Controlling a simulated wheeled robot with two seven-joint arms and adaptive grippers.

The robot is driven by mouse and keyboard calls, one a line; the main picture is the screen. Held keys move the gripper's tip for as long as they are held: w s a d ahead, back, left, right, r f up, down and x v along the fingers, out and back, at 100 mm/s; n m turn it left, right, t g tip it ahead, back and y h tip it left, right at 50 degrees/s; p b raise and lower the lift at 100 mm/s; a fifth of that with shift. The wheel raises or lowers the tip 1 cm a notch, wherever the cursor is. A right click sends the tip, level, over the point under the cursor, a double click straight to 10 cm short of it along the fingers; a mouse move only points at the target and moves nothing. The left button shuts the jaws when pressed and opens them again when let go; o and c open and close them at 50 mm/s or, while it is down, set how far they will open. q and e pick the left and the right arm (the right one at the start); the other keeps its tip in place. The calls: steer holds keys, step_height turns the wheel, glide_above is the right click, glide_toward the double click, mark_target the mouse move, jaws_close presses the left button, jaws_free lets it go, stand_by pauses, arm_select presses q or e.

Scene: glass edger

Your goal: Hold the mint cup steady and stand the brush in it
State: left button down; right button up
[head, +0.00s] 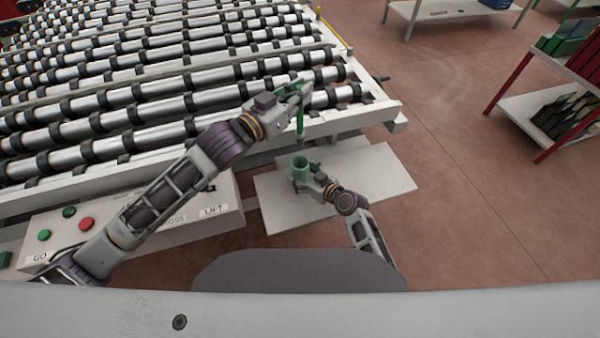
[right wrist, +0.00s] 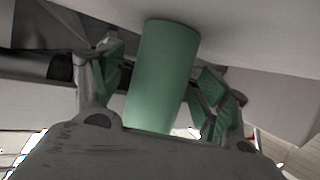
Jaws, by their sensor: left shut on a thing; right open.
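The mint cup (head: 300,172) stands upright on a pale board in the head view. In the right wrist view the cup (right wrist: 162,75) fills the space between the green-padded fingers. My right gripper (head: 309,175) is open around the cup's side, with gaps showing between fingers and cup. The brush (head: 299,122) is green and hangs nearly upright from my left gripper (head: 300,93), which is shut on its upper part. The brush's lower end is above the cup and apart from it. The brush's top is partly hidden by the fingers.
The pale board (head: 375,175) has free room right of the cup. A roller conveyor (head: 160,90) fills the left and back, its edge close to the left gripper. A control box (head: 130,220) with buttons is at lower left. A rack (head: 545,105) stands far right.

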steer(key=shift+x, duration=0.85)
steer(key=shift+c, duration=0.3)
